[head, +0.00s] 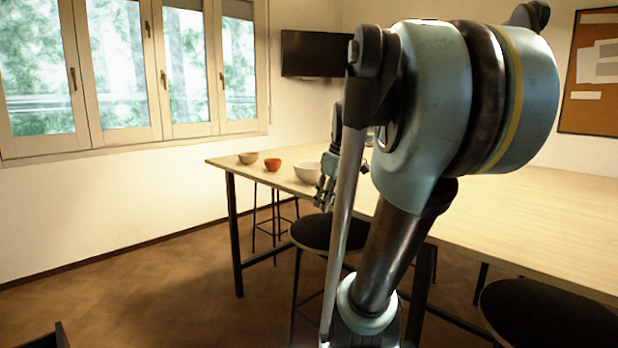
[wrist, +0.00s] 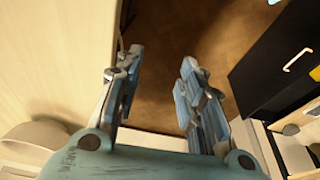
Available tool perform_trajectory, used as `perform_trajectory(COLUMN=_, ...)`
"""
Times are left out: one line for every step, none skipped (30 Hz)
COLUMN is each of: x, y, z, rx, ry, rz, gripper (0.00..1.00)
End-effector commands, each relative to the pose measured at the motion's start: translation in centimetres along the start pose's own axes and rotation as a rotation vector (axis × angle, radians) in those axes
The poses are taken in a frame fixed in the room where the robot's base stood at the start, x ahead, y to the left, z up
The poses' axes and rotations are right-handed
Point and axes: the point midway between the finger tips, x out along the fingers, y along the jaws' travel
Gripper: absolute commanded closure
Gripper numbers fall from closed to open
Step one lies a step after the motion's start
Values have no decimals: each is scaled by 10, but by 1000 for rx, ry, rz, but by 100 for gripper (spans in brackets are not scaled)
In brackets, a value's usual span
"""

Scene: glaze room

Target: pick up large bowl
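The large bowl (head: 305,172) is cream-coloured and stands upright on the wooden table (head: 480,205), near its front edge. My gripper (head: 325,190) is just right of the bowl in the head view, overlapping its right side, with the fingers pointing down. A pale bowl, probably the same one, shows in the wrist view (wrist: 36,134) at the lower left, outside the fingers. In the wrist view my gripper (wrist: 161,65) has its two fingers spread apart, with only brown floor between them. I cannot tell whether it touches the bowl.
A small orange bowl (head: 272,164) and a small tan bowl (head: 248,158) stand left of the large bowl. Black stools (head: 318,232) are by the table's front. A black cabinet (wrist: 280,75) shows at the right in the wrist view. The tabletop at right looks clear.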

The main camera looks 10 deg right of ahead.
Motion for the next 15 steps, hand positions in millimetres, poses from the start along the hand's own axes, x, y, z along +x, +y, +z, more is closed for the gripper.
perform_trajectory(x=-15, y=14, z=-18, rx=-58, ry=13, rz=-10, gripper=64)
perform_trajectory(x=-22, y=21, z=-27, rx=-98, ry=21, rz=-15, gripper=64)
perform_trajectory(x=-32, y=31, z=-39, rx=-150, ry=34, rz=-22, gripper=64)
perform_trajectory(x=-39, y=39, z=-48, rx=-189, ry=42, rz=-27, gripper=64)
perform_trajectory(x=-46, y=46, z=-57, rx=-229, ry=53, rz=-31, gripper=64)
perform_trajectory(x=-55, y=57, z=-69, rx=-282, ry=65, rz=-36, gripper=64)
perform_trajectory(x=-62, y=65, z=-78, rx=-321, ry=76, rz=-39, gripper=64)
perform_trajectory(x=-68, y=73, z=-86, rx=-360, ry=87, rz=-41, gripper=64)
perform_trajectory(x=-76, y=84, z=-97, rx=-413, ry=101, rz=-43, gripper=64)
perform_trajectory(x=-82, y=92, z=-106, rx=-452, ry=112, rz=-45, gripper=64)
perform_trajectory(x=-88, y=100, z=-113, rx=-491, ry=122, rz=-45, gripper=64)
perform_trajectory(x=-95, y=110, z=-123, rx=-539, ry=137, rz=-45, gripper=64)
perform_trajectory(x=-100, y=118, z=-130, rx=-573, ry=147, rz=-44, gripper=64)
perform_trajectory(x=-105, y=125, z=-136, rx=-607, ry=156, rz=-43, gripper=64)
perform_trajectory(x=-110, y=134, z=-144, rx=-648, ry=169, rz=-41, gripper=64)
